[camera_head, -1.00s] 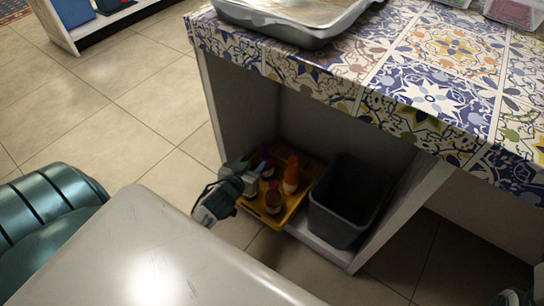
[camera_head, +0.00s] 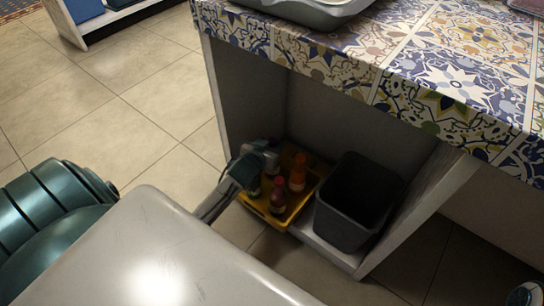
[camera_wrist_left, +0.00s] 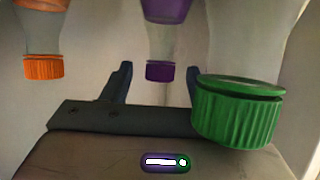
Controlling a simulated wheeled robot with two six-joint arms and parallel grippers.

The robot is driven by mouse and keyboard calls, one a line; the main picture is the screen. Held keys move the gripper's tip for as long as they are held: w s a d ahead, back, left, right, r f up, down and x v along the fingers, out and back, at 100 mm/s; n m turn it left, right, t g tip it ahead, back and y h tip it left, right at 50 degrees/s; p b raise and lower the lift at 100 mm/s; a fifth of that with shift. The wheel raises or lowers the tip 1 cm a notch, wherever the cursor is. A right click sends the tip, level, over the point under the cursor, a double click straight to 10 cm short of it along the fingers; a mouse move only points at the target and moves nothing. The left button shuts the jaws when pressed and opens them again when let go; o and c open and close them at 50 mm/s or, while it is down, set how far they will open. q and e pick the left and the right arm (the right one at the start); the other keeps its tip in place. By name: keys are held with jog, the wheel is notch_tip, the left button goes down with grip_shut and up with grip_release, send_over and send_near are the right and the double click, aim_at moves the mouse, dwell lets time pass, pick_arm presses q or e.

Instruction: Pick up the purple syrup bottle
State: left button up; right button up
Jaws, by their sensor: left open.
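The purple syrup bottle, with its purple cap (camera_wrist_left: 160,71), shows in the left wrist view beyond and between my open, empty fingers. In the head view I cannot make it out behind my gripper. My left gripper (camera_head: 270,157) is at the back left of the yellow crate (camera_head: 279,221), over the bottles. In the wrist view its fingers (camera_wrist_left: 156,85) stand on either side of the purple cap, with no visible contact. A green-capped bottle (camera_wrist_left: 236,112) is very close on the right. An orange-capped bottle (camera_wrist_left: 43,67) is on the left.
An orange bottle (camera_head: 297,177) and a dark red bottle (camera_head: 278,196) stand in the crate. A dark bin (camera_head: 350,220) is right of it. Both are on the low shelf under the patterned counter (camera_head: 440,75), whose side walls and top enclose the space.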

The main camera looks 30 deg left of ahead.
pick_arm(q)
jog(key=shift+w, duration=0.1)
grip_shut()
jog(key=shift+r, duration=0.1)
dwell(0.3)
